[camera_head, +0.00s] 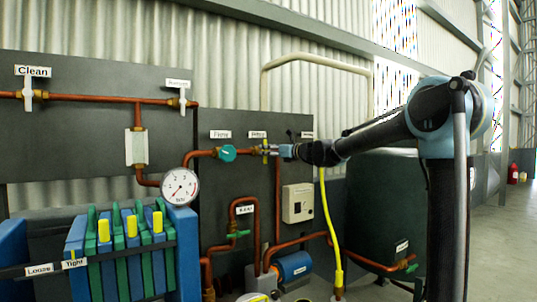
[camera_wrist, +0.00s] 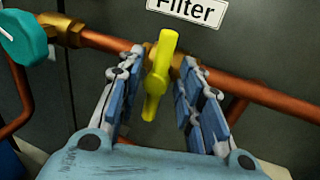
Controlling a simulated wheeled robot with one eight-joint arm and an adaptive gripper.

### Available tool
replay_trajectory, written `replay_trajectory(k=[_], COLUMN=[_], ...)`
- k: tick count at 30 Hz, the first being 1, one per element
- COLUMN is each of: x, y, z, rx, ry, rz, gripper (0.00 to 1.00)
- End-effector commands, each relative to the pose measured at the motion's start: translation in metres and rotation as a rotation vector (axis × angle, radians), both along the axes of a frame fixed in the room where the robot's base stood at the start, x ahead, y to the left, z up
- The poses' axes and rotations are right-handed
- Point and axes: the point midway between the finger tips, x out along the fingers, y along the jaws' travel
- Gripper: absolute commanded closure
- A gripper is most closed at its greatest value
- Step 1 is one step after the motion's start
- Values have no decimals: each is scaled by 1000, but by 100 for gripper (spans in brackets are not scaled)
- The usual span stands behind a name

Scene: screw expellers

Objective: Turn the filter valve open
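The filter valve has a yellow handle (camera_wrist: 158,78) on a copper pipe under a "Filter" label. The handle stands nearly upright, slightly tilted, across the pipe. In the head view the yellow handle (camera_head: 265,151) is small, just left of my gripper (camera_head: 273,150). In the wrist view my gripper (camera_wrist: 160,68) is open, with one blue-padded finger on each side of the handle. Gaps show between the fingers and the handle. The valve body is partly hidden behind the handle.
A teal round valve knob (camera_wrist: 22,38) is left on the same pipe; it also shows in the head view (camera_head: 227,153). A pressure gauge (camera_head: 180,187) and a filter press (camera_head: 122,250) stand left. A yellow hose (camera_head: 329,220) hangs below my arm. A dark tank (camera_head: 380,205) stands right.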

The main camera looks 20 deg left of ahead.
Motion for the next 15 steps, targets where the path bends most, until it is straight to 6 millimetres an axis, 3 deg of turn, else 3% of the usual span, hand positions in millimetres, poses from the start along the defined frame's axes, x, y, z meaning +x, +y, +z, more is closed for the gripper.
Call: replay_trajectory(k=[9,14,15], x=[1,1,1], y=[2,2,2], z=[0,0,0], rx=[0,0,0], ry=[0,0,0], rz=[0,0,0], gripper=[66,100,100])
